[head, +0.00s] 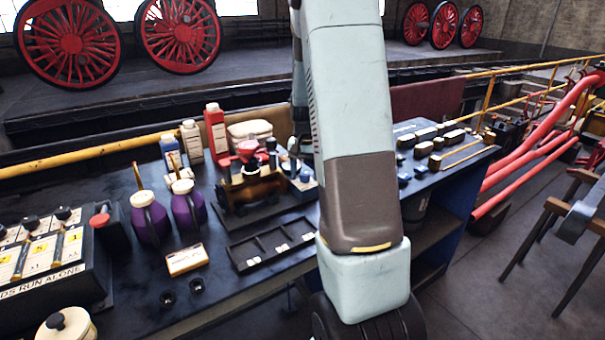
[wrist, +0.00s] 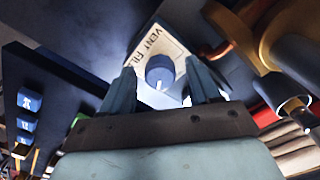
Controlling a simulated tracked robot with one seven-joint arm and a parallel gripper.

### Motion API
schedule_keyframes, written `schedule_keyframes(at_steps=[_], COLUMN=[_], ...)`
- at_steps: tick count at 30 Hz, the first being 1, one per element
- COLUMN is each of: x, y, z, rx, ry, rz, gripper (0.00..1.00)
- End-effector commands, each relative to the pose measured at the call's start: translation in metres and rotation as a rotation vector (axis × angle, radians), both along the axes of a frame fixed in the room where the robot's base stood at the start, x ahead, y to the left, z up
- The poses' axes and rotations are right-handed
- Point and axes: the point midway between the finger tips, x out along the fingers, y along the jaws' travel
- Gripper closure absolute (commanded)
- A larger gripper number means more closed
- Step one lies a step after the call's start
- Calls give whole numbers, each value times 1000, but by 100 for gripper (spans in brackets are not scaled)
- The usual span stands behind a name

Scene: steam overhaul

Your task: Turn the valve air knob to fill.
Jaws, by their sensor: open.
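The valve air knob (wrist: 160,70) is a round blue knob on a pale plate (wrist: 151,43) lettered "VENT FILL". It shows in the wrist view, upper middle. A light pointer mark shows on its lower side, away from the lettering. My gripper (wrist: 162,66) is open, with one dark blue-grey finger on each side of the knob. I see gaps between fingers and knob, and cannot tell how deep the fingers reach. In the head view my arm hides my gripper, and I cannot make out the knob there for certain.
In the wrist view a brass fitting (wrist: 297,40) stands close on the right, and a dark panel with blue blocks (wrist: 28,101) lies left.

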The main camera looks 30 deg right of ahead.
Motion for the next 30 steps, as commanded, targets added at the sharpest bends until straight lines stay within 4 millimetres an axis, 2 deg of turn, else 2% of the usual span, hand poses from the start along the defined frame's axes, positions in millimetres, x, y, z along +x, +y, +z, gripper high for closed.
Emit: schedule_keyframes(at_steps=[5, 8, 21, 27, 30], x=[1, 1, 1, 1, 1], y=[0, 0, 0, 0, 0], z=[5, 16, 100, 126, 133], rx=[0, -1, -1, 0, -1], ry=[-2, -3, -3, -1, -1], rz=[0, 0, 1, 1, 1], gripper=[39, 39, 39, 39, 39])
